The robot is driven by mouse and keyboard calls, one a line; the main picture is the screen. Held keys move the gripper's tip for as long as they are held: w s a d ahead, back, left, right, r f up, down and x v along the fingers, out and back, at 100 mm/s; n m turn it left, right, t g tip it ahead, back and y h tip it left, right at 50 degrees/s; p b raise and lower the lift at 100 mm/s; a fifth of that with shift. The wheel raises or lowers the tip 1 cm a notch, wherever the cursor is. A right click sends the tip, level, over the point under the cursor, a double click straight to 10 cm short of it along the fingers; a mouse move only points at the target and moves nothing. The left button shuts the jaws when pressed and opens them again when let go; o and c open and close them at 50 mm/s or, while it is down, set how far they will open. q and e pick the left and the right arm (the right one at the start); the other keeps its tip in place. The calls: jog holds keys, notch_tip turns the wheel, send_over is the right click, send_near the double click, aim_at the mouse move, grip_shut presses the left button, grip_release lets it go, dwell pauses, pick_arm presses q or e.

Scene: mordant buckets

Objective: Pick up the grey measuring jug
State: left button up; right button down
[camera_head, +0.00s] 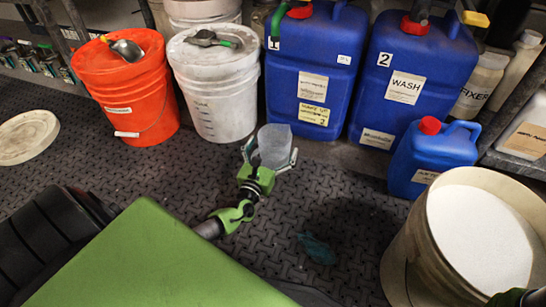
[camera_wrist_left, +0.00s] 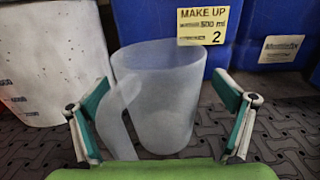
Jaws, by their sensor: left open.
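The grey measuring jug (camera_head: 274,146) is translucent and stands upright on the dark patterned floor in front of the blue containers. In the left wrist view the jug (camera_wrist_left: 172,100) fills the middle, its handle towards the lower left. My left gripper (camera_head: 270,158) is open, with one finger on each side of the jug. In the left wrist view the left gripper (camera_wrist_left: 162,90) shows gaps between its fingers and the jug; the handle lies near the left finger. My right gripper's fingers are not visible.
Behind the jug stand an orange bucket (camera_head: 128,90), a white bucket (camera_head: 217,85) and blue containers (camera_head: 309,60). A small blue canister (camera_head: 423,162) and a large bucket of white powder (camera_head: 410,255) are to the right. A round lid (camera_head: 28,136) lies left.

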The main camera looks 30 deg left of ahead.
pick_arm(q)
jog(key=shift+w+a, duration=0.1)
jog(key=shift+w, duration=0.4)
jog(key=shift+c, duration=0.3)
jog(key=c, duration=1.3)
jog(key=shift+r, duration=0.15)
jog(key=c, duration=0.7)
jog(key=shift+o, duration=0.2)
jog(key=shift+r, duration=0.15)
